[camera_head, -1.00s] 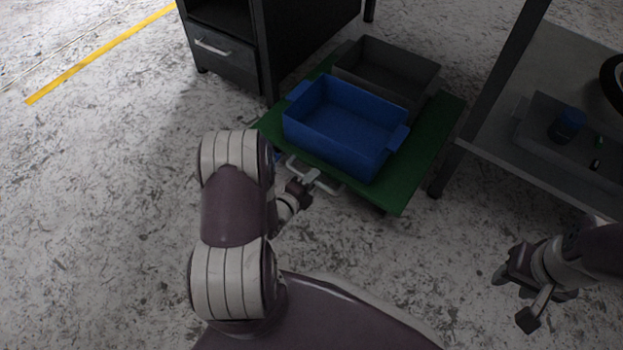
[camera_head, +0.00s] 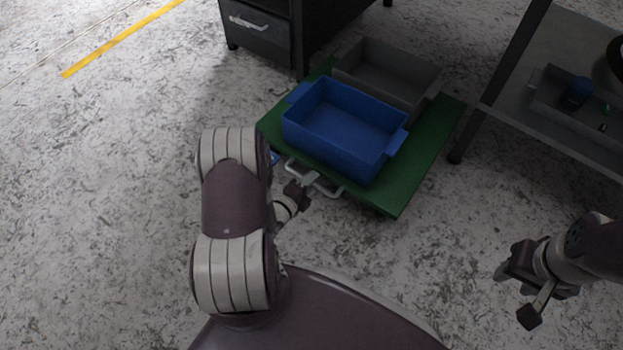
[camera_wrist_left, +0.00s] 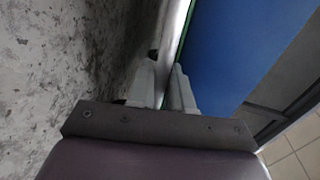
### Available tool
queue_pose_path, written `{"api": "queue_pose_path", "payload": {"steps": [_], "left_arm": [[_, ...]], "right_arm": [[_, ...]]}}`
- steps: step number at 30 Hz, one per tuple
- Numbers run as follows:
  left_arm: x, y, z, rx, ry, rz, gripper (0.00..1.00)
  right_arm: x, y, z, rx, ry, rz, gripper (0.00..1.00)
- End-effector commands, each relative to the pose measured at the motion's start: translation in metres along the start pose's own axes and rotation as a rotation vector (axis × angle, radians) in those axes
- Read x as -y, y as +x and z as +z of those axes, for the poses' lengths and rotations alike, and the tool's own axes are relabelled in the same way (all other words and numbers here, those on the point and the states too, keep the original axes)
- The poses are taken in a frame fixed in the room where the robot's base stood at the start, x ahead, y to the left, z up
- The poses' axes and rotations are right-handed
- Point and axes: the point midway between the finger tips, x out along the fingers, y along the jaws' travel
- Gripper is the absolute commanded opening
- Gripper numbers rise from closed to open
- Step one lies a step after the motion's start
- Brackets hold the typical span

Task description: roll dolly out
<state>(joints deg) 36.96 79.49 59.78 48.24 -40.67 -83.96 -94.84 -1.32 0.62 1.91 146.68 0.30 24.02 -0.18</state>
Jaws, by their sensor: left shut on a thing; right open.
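The dolly is a low green platform (camera_head: 425,150) with a pale handle (camera_head: 330,191) on its near edge. A blue bin (camera_head: 345,128) and a dark grey bin (camera_head: 388,72) stand on it. My left gripper (camera_head: 311,180) is shut on the handle. My right gripper (camera_head: 513,296) is open and empty over the floor at the lower right, apart from the dolly.
A dark cabinet (camera_head: 262,35) with a drawer stands behind the dolly at the upper left. A grey workbench (camera_head: 530,85) with a tray and a blue cup (camera_head: 576,92) stands to the right. The speckled floor (camera_head: 110,200) is clear at left and near the dolly.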

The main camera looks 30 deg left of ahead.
Motion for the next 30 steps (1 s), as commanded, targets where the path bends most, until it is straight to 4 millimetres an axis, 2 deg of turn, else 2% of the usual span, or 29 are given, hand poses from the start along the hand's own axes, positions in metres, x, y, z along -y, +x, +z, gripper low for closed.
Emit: {"api": "queue_pose_path", "payload": {"steps": [12,13,14,24,26,30], "left_arm": [[0.0,0.0,0.0,0.0,0.001,0.0,0.0],[0.0,0.0,0.0,0.0,0.001,0.0,0.29],[0.0,0.0,0.0,0.0,0.001,0.0,0.35],[0.001,-0.004,0.001,0.001,0.001,0.0,0.35],[0.003,-0.011,0.001,0.003,0.001,0.0,0.35],[0.006,-0.04,0.002,0.006,-0.002,0.002,0.35]], "right_arm": [[0.0,0.0,0.0,0.0,0.0,0.0,0.43],[0.0,0.0,0.0,0.0,0.0,0.0,0.43],[0.0,0.0,0.0,0.0,0.0,0.0,0.43],[0.0,-0.003,0.0,0.0,0.0,0.0,0.43],[0.0,-0.008,-0.001,0.0,0.0,0.0,0.43],[0.0,-0.025,-0.003,0.0,0.0,0.0,0.43]]}}
